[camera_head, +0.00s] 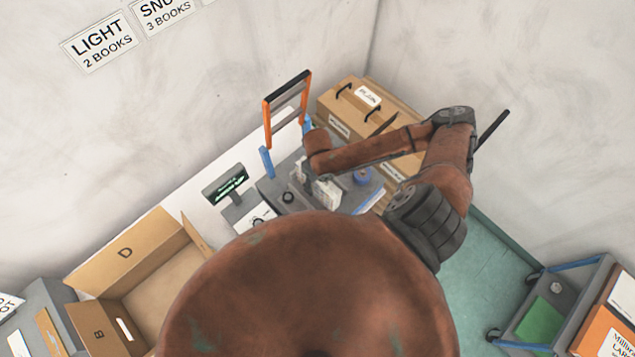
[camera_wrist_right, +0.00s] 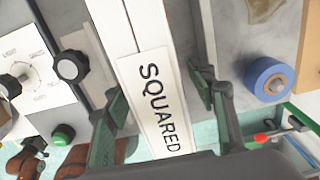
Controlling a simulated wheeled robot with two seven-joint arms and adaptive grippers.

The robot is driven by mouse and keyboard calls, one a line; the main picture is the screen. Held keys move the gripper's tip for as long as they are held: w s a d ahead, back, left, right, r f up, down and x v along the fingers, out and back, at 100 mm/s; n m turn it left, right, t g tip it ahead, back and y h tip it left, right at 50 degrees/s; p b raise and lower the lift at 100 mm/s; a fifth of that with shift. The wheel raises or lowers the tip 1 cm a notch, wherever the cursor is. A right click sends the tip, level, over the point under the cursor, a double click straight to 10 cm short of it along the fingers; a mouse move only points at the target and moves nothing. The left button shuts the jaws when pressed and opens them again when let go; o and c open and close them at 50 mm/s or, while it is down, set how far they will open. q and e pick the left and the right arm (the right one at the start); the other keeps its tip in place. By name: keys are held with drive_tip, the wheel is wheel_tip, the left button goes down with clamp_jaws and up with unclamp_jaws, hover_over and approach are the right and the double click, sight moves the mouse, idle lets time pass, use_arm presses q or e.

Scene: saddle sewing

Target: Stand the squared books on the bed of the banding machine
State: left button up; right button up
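White book-like slabs stand side by side in the right wrist view (camera_wrist_right: 118,25). A white plate reading SQUARED (camera_wrist_right: 157,105) is in front of them; I cannot tell what it is fixed to. My right gripper (camera_wrist_right: 162,98) is open with one finger on each side of the plate. A gap shows at the right finger; contact at the left is unclear. In the head view white blocks (camera_head: 327,193) stand on a grey top below my right wrist. The banding machine's likely orange and black arch (camera_head: 287,103) rises behind. My left gripper is not in view.
A knob panel (camera_wrist_right: 32,75) and green button (camera_wrist_right: 63,134) lie left of my right gripper. A blue roll (camera_wrist_right: 270,79) lies right. A small display (camera_head: 226,184), cartons (camera_head: 338,125), open boxes (camera_head: 150,250) and a trolley (camera_head: 560,300) surround the area. My brown link hides the foreground.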

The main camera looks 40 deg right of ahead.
wheel_tip(320, 180, up, 12)
drive_tip(key=shift+f, duration=0.1)
idle(0.6)
